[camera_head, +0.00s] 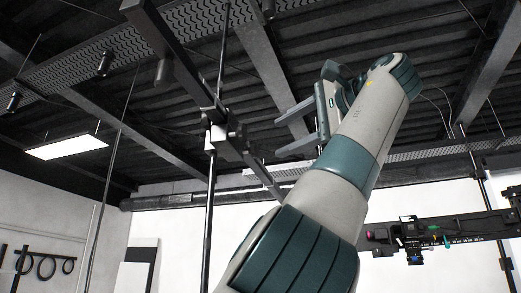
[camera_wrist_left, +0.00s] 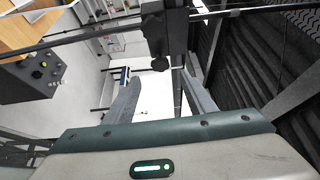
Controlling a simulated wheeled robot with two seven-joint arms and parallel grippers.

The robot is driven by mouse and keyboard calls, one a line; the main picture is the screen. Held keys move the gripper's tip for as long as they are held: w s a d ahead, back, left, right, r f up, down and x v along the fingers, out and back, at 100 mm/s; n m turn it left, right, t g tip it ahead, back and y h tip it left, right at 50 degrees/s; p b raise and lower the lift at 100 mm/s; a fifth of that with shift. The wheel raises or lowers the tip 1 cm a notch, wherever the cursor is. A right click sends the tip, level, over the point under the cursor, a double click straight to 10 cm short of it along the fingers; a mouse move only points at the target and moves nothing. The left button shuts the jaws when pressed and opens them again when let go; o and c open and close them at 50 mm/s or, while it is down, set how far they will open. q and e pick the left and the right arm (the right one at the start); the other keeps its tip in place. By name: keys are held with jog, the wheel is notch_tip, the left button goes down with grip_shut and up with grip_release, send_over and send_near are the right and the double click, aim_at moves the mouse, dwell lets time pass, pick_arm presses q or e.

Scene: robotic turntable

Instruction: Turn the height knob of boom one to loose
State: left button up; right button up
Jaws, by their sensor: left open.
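In the left wrist view a dark lobed knob (camera_wrist_left: 160,64) hangs below a dark clamp block (camera_wrist_left: 165,28). Whether it is the height knob of boom one, and its loose or tight setting, I cannot tell. My left gripper (camera_head: 280,134) is open and empty, its fingers pointing left toward the clamp. In the left wrist view the knob appears just beyond and between my left fingertips (camera_wrist_left: 157,78), apparently apart from them. My right gripper is out of view.
A long dark beam (camera_head: 178,62) runs diagonally past the clamp. Another boom (camera_head: 465,225) with camera gear (camera_head: 413,240) stands at the right. A control box (camera_wrist_left: 32,76) with knobs shows at the left wrist view's left. Open air lies between gripper and clamp.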

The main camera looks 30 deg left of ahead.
aim_at(257, 150)
pick_arm(q)
jog(key=p+x, duration=0.1)
jog(key=x, duration=0.8)
jog(key=shift+c, duration=0.5)
jog(key=c, duration=0.9)
